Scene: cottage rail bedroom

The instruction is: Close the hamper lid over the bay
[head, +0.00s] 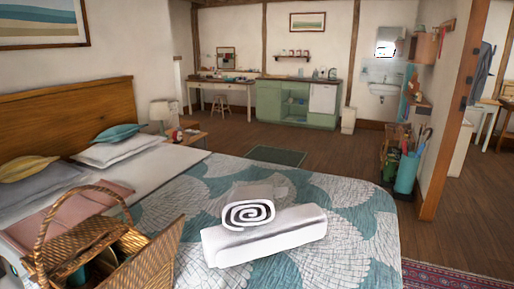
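The wicker hamper (80,238) sits on the bed at the lower left of the head view, with a tall hooped handle (40,225). Its bottom is cut off by the frame edge. One woven panel lies flat across its top. Another woven flap, which looks like the lid (150,268), stands tilted up on the right side. An open bay shows between them, dark inside, with a greenish thing (76,277) partly visible in it. My gripper is not in view.
The bed with a teal and white quilt (350,225) fills the foreground. White rolled and folded towels (265,237) lie right of the hamper. Pillows (115,150) are behind it. The wooden floor beyond is mostly clear, with a doorway post (455,120) at right.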

